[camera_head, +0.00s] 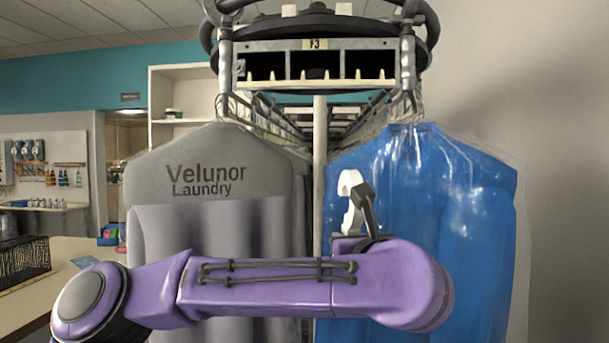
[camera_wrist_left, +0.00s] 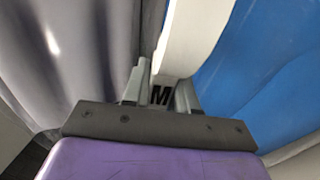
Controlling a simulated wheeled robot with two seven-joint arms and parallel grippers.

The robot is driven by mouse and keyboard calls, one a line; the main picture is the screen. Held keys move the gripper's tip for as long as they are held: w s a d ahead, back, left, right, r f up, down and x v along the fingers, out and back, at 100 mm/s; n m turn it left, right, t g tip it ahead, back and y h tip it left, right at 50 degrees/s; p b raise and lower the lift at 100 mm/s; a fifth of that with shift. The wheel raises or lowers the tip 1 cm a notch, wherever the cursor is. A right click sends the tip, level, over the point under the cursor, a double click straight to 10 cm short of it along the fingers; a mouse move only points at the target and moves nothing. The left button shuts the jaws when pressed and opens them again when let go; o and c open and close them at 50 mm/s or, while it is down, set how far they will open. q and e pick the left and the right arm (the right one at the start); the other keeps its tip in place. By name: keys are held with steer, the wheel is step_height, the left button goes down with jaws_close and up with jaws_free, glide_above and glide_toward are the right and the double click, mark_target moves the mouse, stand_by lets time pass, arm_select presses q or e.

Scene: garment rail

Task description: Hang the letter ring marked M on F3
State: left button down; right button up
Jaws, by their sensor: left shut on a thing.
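The white letter ring (camera_head: 347,184) stands upright in front of the blue bagged garment, partly hidden by my gripper. The label F3 (camera_head: 315,44) sits at the top middle of the rail's end, above a row of dark slots with small pale pegs. The ring is below and slightly right of this label, clear of the pegs. My right gripper is not in view.
A grey garment marked Velunor Laundry (camera_head: 215,160) hangs left, and a blue garment in clear plastic (camera_head: 430,190) hangs right, close behind my arm. A pale post (camera_head: 320,150) stands between them. A counter with a black basket (camera_head: 25,262) is at far left.

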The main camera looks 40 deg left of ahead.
arm_select(q)
steer(key=s+d+r+m+t+h+p, duration=0.1)
steer(key=s+d+r+h+p, duration=0.1)
steer(key=s+r, duration=0.85)
steer(key=s+d+r+m+t+h+p, duration=0.1)
steer(key=s+d+r+p, duration=0.2)
steer(key=s+r, duration=0.8)
steer(key=r+p+x, duration=0.1)
steer(key=p+x, duration=0.2)
steer(key=x, duration=1)
steer(key=r+p+x, duration=0.1)
steer(key=p+x, duration=0.2)
steer(key=x, duration=1)
steer(key=shift+w+d+r, duration=0.2)
steer(key=shift+w+r, duration=0.05)
steer(key=shift+r, duration=0.55)
steer(key=shift+w, duration=0.1)
steer(key=shift+w+a, duration=0.15)
steer(key=shift+r+p+x, duration=0.15)
steer(key=shift+p+x, duration=0.2)
steer(key=shift+x, duration=0.85)
steer(key=shift+r+p+x, duration=0.1)
steer(key=shift+p+x, duration=0.2)
steer(key=shift+x, duration=0.85)
